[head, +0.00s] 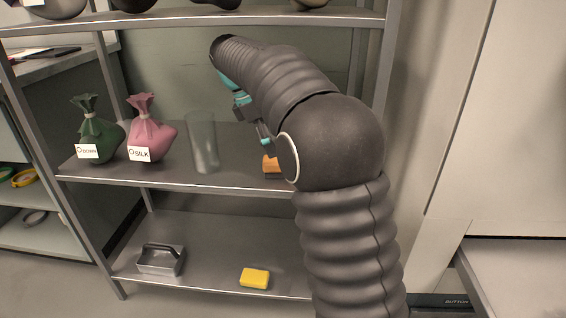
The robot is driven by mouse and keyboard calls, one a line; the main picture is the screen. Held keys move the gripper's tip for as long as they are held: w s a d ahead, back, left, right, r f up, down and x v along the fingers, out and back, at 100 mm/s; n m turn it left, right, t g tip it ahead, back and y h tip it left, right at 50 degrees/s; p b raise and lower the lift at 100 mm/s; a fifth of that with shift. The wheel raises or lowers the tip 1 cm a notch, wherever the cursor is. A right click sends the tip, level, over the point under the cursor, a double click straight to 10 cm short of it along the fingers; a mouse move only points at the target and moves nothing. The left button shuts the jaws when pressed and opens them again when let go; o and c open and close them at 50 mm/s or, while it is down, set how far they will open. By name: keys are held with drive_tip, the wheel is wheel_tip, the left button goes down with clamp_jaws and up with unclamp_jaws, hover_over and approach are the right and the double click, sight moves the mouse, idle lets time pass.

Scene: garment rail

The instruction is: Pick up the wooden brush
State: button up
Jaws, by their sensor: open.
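A small orange-brown block with a dark lower part, which looks like the wooden brush (271,165), sits on the middle shelf (232,185). My arm hides its right side. My gripper (264,138) shows only in part beside my arm, dark with teal pieces. It is open, pointing down just above the brush in the picture. I cannot tell how large the gap between them is, or whether they touch.
A clear glass cylinder (203,145) stands left of the brush. A pink sack (150,132) and a green sack (98,133) stand farther left. The lower shelf holds a grey metal caddy (160,260) and a yellow sponge (255,278). The upper shelf edge (180,21) is overhead.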

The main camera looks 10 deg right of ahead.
drive_tip(key=b+x, duration=0.2)
drive_tip(key=x, duration=0.5)
drive_tip(key=shift+s+d, duration=0.1)
drive_tip(key=shift+s, duration=0.05)
drive_tip(key=shift+f, duration=0.3)
idle(0.6)
drive_tip(key=c, duration=1.3)
